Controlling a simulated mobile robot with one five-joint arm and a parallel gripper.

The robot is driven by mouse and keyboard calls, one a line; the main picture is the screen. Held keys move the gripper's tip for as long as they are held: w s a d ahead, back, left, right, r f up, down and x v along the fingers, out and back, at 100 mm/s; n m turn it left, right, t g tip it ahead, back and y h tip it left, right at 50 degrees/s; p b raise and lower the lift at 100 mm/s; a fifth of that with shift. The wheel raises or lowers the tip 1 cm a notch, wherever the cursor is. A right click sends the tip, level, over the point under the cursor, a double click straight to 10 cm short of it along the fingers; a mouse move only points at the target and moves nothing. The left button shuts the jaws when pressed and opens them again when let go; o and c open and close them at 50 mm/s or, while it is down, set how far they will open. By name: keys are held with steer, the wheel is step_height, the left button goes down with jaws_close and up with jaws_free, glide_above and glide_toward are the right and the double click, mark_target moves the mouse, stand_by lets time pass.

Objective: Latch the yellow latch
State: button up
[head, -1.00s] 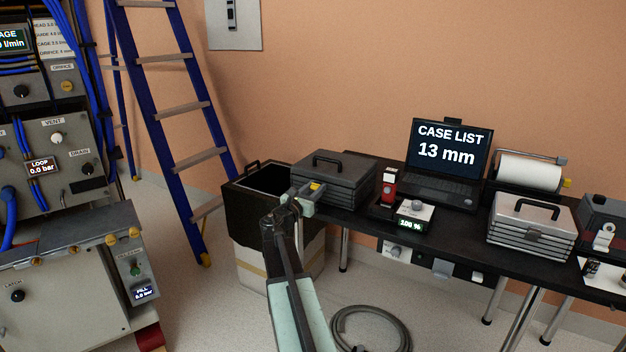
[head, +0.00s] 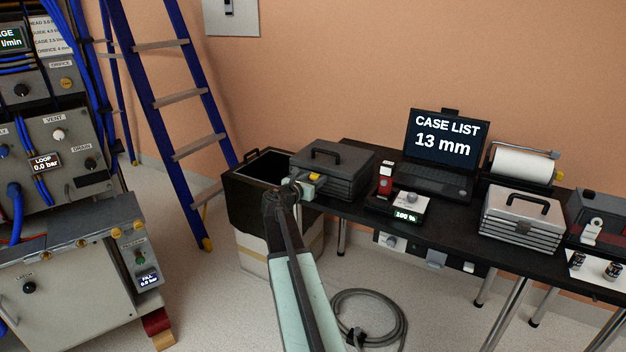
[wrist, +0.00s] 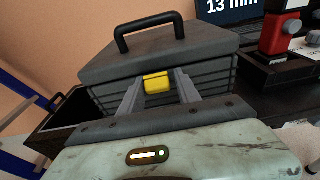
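The yellow latch (wrist: 157,82) is on the front of a dark grey case (wrist: 205,62), just below the edge of its lid. In the head view the latch (head: 314,177) shows at the front of the case (head: 345,160), on the table's left end. My gripper (wrist: 158,90) is open, with one finger on each side of the latch. I cannot tell whether the fingers touch it. In the head view my gripper (head: 304,187) is at the case's front left. The lid is down, its black handle (wrist: 150,24) on top.
The black table (head: 450,225) also carries a laptop (head: 440,150), a device reading 100 % (head: 408,205) and a silver case (head: 522,215). A black open bin (head: 240,190) stands left of the case. A coiled hose (head: 395,315) lies on the floor.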

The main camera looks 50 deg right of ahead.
steer(key=shift+o, duration=0.5)
steer(key=p+v, duration=0.1)
steer(key=v, duration=0.6)
steer(key=shift+a, duration=0.4)
